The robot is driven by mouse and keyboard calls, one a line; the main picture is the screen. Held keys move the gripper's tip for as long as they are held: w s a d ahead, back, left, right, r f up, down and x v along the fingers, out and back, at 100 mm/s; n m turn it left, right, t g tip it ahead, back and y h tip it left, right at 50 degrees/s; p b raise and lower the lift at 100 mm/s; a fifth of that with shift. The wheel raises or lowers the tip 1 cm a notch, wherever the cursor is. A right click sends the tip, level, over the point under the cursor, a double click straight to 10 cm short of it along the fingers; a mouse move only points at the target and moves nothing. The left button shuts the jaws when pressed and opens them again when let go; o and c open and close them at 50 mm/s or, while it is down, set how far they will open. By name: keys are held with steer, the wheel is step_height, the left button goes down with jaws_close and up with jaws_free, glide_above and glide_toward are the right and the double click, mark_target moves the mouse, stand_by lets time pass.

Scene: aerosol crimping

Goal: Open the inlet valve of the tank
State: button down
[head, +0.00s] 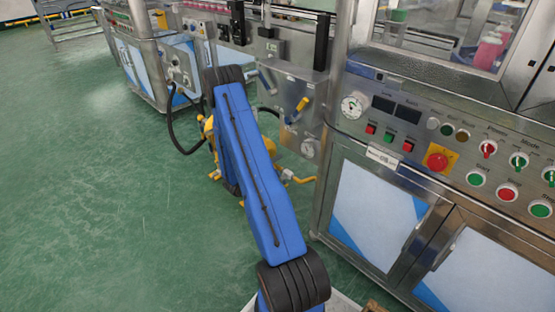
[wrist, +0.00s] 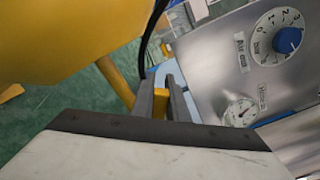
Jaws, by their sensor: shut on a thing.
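The yellow tank (head: 209,127) stands behind my blue arm in the head view, mostly hidden by it. In the wrist view its rounded yellow side (wrist: 70,40) fills the upper left. A yellow pipe (wrist: 116,82) runs down beside it. My gripper (wrist: 168,88) shows in the wrist view as two dark grey fingers, close to the pipe. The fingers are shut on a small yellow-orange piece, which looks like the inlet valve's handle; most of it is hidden. In the head view my gripper is hidden behind the arm.
A steel panel with a blue dial (wrist: 289,40) and a gauge (wrist: 240,112) is right of my gripper. A yellow lever (head: 300,108) sits on the machine front. A control cabinet (head: 440,150) stands at the right. A black hose (head: 180,140) hangs left; green floor there is clear.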

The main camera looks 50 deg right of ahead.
steer(key=shift+w+f+n, duration=0.25)
steer(key=shift+f+n, duration=0.1)
steer(key=shift+n, duration=0.15)
steer(key=c, duration=1.7)
jaws_free()
steer(key=shift+c, duration=0.2)
steer(key=shift+a, duration=0.1)
steer(key=w+a, duration=0.2)
steer(key=a, duration=1.5)
steer(key=shift+a, duration=0.1)
